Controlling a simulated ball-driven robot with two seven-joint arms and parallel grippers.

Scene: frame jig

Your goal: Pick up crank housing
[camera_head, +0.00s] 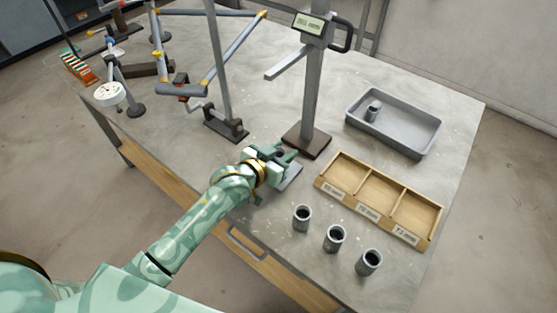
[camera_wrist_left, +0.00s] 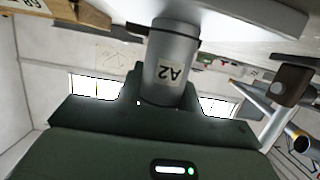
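The crank housing (camera_wrist_left: 170,62), a grey cylinder with an upside-down "A2" label, stands between the fingers of my left gripper (camera_wrist_left: 163,100) in the left wrist view. The fingers appear to close on its sides. In the head view my left gripper (camera_head: 277,155) is at the small grey plate (camera_head: 290,176) before the gauge column, and it mostly hides the housing. I cannot tell whether the housing touches the plate. Three similar grey cylinders stand in front of the tray: one (camera_head: 302,217), another (camera_head: 335,238) and a third (camera_head: 369,262). My right gripper is not in view.
The gauge column (camera_head: 310,95) with a display stands just behind my left gripper. A wooden three-compartment tray (camera_head: 434,240) and a grey bin (camera_head: 427,151) holding another cylinder are to the right. A pipe frame jig (camera_head: 235,50) stands at the left.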

